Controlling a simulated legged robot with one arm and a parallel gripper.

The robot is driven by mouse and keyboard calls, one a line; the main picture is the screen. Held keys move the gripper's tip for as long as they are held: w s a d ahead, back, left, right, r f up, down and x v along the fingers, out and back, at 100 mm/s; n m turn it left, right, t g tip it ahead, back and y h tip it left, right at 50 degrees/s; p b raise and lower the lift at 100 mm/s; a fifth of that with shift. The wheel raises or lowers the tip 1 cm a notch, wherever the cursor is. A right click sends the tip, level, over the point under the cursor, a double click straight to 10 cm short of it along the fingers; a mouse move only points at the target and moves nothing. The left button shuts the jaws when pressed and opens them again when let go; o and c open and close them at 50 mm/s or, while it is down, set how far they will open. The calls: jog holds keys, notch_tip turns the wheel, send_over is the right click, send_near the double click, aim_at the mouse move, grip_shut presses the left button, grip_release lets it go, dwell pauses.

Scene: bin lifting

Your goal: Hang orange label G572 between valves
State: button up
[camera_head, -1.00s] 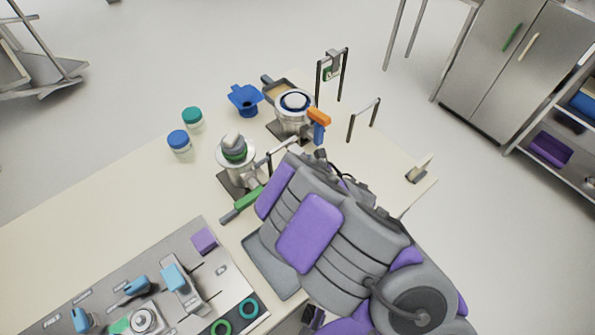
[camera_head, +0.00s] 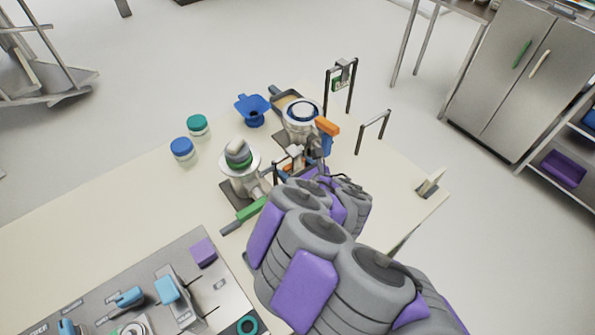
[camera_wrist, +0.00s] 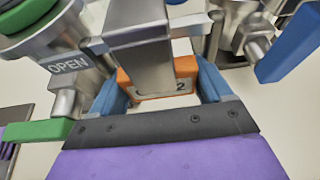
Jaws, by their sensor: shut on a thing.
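My gripper (camera_wrist: 160,78) is shut on the orange label (camera_wrist: 148,92), held between its blue fingers. In the head view my gripper (camera_head: 294,163) is between the left valve (camera_head: 240,172), with a green handle (camera_head: 250,212), and the right valve (camera_head: 300,118), with a blue handle (camera_head: 325,145). In the wrist view an "OPEN" tag (camera_wrist: 68,66) hangs at the left valve. The blue handle (camera_wrist: 290,45) is at upper right. I cannot tell whether the label touches the pipe.
An orange block (camera_head: 327,126) sits at the right valve. A black-post stand (camera_head: 341,85) and a low rail (camera_head: 373,130) are to the right. The grey panel (camera_head: 222,285) is at front left.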

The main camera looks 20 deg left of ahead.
jog(key=shift+w+a+r+p, duration=0.1)
jog(key=shift+w+a+p, duration=0.2)
jog(key=shift+a, duration=0.15)
jog(key=shift+w+a+r+p, duration=0.15)
jog(key=shift+a+p, duration=0.1)
jog(key=shift+a, duration=0.2)
jog(key=shift+w+a+f, duration=0.1)
jog(key=shift+a+f, duration=0.05)
jog(key=shift+f, duration=0.15)
jog(key=shift+f+b, duration=0.7)
jog(key=shift+b, duration=0.4)
jog(key=o, duration=0.9)
jog(key=shift+c, duration=0.2)
